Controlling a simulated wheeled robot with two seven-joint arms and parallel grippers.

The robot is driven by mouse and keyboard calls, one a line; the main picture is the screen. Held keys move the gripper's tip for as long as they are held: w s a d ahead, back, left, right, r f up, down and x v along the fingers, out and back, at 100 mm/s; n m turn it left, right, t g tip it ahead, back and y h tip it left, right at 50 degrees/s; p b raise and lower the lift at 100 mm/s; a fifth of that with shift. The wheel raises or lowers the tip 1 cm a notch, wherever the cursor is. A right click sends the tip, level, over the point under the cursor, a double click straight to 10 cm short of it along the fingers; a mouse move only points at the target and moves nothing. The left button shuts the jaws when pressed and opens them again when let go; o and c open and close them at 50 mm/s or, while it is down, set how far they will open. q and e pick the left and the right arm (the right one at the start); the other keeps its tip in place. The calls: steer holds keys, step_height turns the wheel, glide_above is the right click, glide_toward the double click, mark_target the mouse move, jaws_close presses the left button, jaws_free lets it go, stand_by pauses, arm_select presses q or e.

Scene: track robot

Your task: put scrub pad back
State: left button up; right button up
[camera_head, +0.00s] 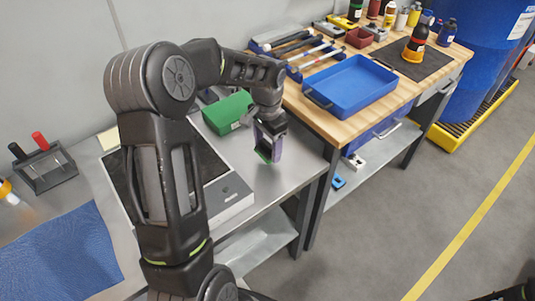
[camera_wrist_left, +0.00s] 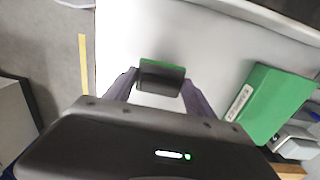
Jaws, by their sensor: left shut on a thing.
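My left gripper (camera_head: 268,150) is over the right part of the grey metal bench (camera_head: 292,158). It is shut on the scrub pad, a small block with a green edge and a dark face. In the left wrist view the scrub pad (camera_wrist_left: 162,77) sits between the tips of the left gripper (camera_wrist_left: 160,88). In the head view only a green bit of it shows at the fingertips. A green box (camera_head: 227,112) with a white label lies on the bench behind the gripper; it also shows at the right of the left wrist view (camera_wrist_left: 277,103).
A flat device with a dark top and grey frame (camera_head: 232,196) lies under my left arm. A blue cloth (camera_head: 62,258) and a grey tool holder (camera_head: 45,168) are at left. A wooden bench with a blue tray (camera_head: 350,86) adjoins at right. The floor at right is mostly clear.

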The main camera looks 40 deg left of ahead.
mark_target(268, 155)
arm_select(q)
steer(key=shift+f, duration=0.1)
steer(key=shift+f, duration=1.75)
steer(key=shift+f, duration=0.2)
steer(key=o, duration=1.2)
steer(key=shift+r, duration=0.15)
step_height(268, 155, up, 12)
steer(key=shift+r, duration=0.1)
